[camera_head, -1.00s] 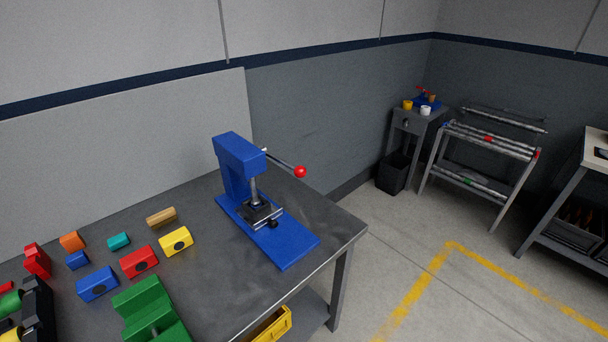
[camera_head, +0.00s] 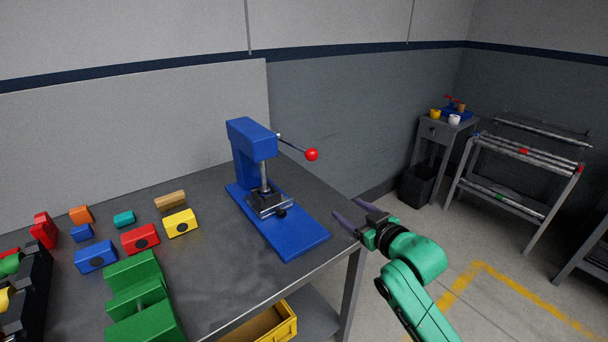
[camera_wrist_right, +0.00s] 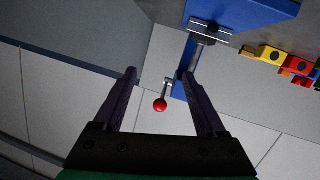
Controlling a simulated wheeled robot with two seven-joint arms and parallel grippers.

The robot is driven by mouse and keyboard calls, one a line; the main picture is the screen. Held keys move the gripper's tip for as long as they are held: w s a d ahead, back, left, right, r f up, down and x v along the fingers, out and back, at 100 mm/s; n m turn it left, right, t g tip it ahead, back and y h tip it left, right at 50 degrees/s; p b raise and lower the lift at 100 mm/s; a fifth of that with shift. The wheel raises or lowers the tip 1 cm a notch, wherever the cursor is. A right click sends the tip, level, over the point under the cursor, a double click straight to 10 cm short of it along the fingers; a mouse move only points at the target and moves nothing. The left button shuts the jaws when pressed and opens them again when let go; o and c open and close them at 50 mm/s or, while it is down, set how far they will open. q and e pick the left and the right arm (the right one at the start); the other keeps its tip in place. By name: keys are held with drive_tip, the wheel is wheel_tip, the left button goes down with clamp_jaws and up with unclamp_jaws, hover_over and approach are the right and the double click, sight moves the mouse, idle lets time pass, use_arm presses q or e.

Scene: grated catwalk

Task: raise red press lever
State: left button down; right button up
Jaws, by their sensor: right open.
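The blue press (camera_head: 250,150) stands upright on the table. Its lever is a thin metal rod ending in a red ball knob (camera_head: 311,154), sticking out to the right and slightly downward from the press head. My right gripper (camera_head: 352,214) is at the table's right edge, to the right of the press base and below the knob in the picture, apart from both. In the right wrist view the red knob (camera_wrist_right: 160,105) shows between the two open fingers (camera_wrist_right: 158,80), beyond them and untouched. My left gripper is not in view.
The grey table (camera_head: 215,270) holds several coloured blocks and a green block (camera_head: 140,295) at the left. A yellow bin (camera_head: 270,325) sits below the tabletop.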

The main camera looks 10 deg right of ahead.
drive_tip(key=n+t+y, duration=0.2)
approach(315, 158)
drive_tip(key=p+x, duration=0.3)
drive_tip(key=x, duration=0.8)
drive_tip(key=shift+r+p, duration=0.15)
drive_tip(key=shift+p, duration=0.15)
drive_tip(key=shift+w+a, duration=0.1)
drive_tip(key=shift+w, duration=0.35)
clamp_jaws()
